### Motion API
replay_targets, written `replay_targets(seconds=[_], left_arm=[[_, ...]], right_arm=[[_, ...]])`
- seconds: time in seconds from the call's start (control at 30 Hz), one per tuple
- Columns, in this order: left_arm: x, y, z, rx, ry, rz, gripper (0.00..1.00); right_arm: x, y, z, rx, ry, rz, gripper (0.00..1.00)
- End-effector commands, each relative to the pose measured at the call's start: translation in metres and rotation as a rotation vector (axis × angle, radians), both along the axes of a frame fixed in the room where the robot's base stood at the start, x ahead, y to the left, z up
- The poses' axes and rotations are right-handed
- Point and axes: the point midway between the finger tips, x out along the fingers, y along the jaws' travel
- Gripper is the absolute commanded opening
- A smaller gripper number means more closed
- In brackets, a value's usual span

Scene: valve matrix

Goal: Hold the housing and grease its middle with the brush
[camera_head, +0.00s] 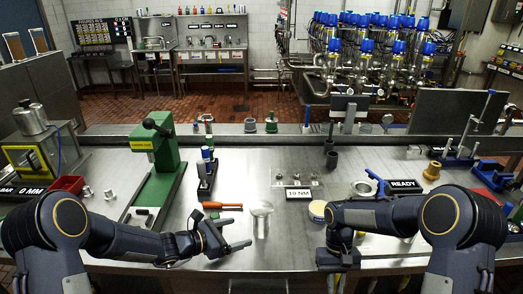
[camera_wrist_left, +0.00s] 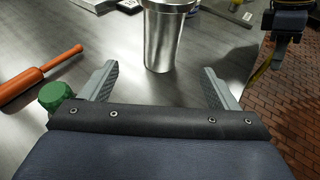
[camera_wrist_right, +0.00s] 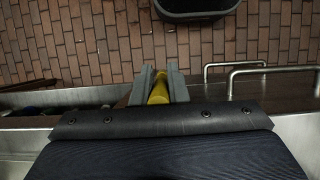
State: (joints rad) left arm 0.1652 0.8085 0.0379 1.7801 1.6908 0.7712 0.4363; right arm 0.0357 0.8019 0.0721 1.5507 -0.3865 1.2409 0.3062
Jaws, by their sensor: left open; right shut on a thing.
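The housing appears to be the shiny metal cylinder (camera_head: 262,222) standing upright on the steel table, with a wider rim on top. It also shows in the left wrist view (camera_wrist_left: 165,38), ahead of and between the fingers. My left gripper (camera_head: 240,228) is open and empty just left of it, its fingers pointing at it. My right gripper (camera_head: 338,272) points down at the table's front edge. In the right wrist view its fingers (camera_wrist_right: 158,75) are shut on a yellow thing (camera_wrist_right: 158,92), perhaps the brush handle. Its far end is hidden.
An orange-handled tool (camera_head: 220,205) lies left of the cylinder. A round tub (camera_head: 317,211) stands by my right forearm. A green press (camera_head: 158,165) stands further left. A "30 NM" holder (camera_head: 297,194) is behind. Right of the cylinder is a small bare patch of table.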

Motion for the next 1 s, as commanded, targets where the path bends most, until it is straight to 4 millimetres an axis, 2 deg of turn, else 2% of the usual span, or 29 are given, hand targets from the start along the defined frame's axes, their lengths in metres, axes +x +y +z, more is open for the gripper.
replay_targets(seconds=[0.37,0.5,0.73,1.0], left_arm=[[0.028,-0.044,-0.017,0.001,-0.001,-0.005,0.83],[0.038,-0.058,-0.024,0.001,-0.004,-0.005,0.83],[0.047,-0.070,-0.027,0.001,-0.003,-0.004,0.83],[0.048,-0.072,-0.026,0.002,-0.003,-0.003,0.83]], right_arm=[[0.000,0.000,-0.011,0.000,0.000,0.000,0.00],[0.000,0.000,-0.025,0.000,0.000,0.000,0.00],[0.000,0.000,-0.032,0.000,0.000,0.000,0.00],[0.000,0.000,-0.032,0.000,0.000,0.000,0.00]])
